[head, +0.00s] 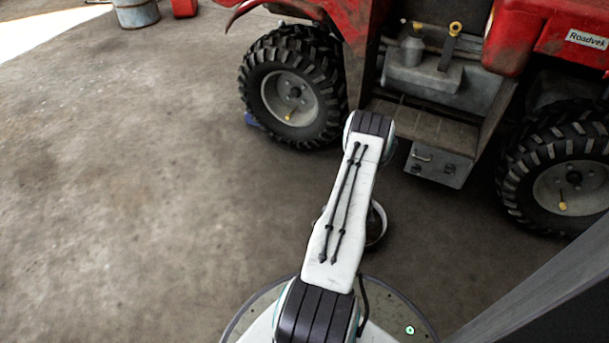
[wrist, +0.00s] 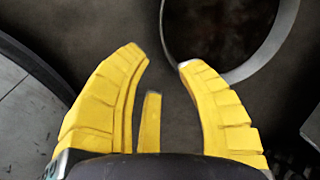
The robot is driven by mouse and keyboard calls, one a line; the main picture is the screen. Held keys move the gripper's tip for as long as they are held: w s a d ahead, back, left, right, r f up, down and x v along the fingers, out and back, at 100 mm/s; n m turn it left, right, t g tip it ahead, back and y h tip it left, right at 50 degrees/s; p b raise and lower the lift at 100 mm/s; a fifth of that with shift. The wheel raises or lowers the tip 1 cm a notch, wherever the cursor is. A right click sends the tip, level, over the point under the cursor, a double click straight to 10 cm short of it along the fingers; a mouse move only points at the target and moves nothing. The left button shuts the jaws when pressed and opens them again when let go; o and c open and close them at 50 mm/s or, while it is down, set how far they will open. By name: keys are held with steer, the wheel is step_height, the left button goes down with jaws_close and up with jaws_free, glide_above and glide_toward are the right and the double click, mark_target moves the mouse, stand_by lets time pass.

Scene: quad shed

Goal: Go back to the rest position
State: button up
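My gripper (wrist: 162,57) shows in the wrist view with two yellow fingers spread apart. The fingers are open, with no object clearly held between them. A short yellow strip (wrist: 151,122) stands between the finger bases; I cannot tell what it is. In the head view my white arm reaches forward from my base toward the red quad (head: 520,35), and my gripper is hidden there behind the arm.
The quad's left wheel (head: 294,88) and right wheel (head: 571,183) flank a metal box (head: 438,164) beyond my arm. A grey ring (wrist: 238,70) lies beyond the fingertips. A metal bucket (head: 136,12) stands far left. Concrete floor (head: 120,190) at left is clear.

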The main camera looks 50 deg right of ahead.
steer(key=w+a+r+n+p, duration=0.5)
steer(key=w+r+p, duration=0.15)
steer(key=r, duration=1.05)
steer(key=w+a+r+n+t+p, duration=0.1)
steer(key=w+a+r+n+p, duration=0.5)
steer(key=r, duration=1)
steer(key=w+a+r+n+p, duration=0.3)
steer(key=w+r+p, duration=0.35)
steer(key=r, duration=1.05)
steer(key=s+a+r+n+p, duration=0.25)
steer(key=a+r+p, duration=0.2)
steer(key=r, duration=0.35)
steer(key=s+a+r+n+t+y+p, duration=0.1)
steer(key=a+r+n+p, duration=0.3)
steer(key=r, duration=0.3)
steer(key=s+a+r+n+p, duration=0.1)
steer(key=a+r+n+p, duration=0.1)
steer(key=a+r+p, duration=0.5)
steer(key=s+a+r+n+p, duration=0.4)
steer(key=s+r, duration=0.1)
steer(key=r, duration=0.3)
steer(key=s+a+r+n+y+p, duration=0.1)
steer(key=s+a+r+n+p, duration=0.2)
steer(key=s+a+r+n, duration=0.1)
step_height(320, 180, up, 4)
steer(key=shift+s+a+f+n+t+p, duration=0.1)
steer(key=shift+s+a+n+t+p, duration=0.3)
steer(key=shift+s, duration=0.6)
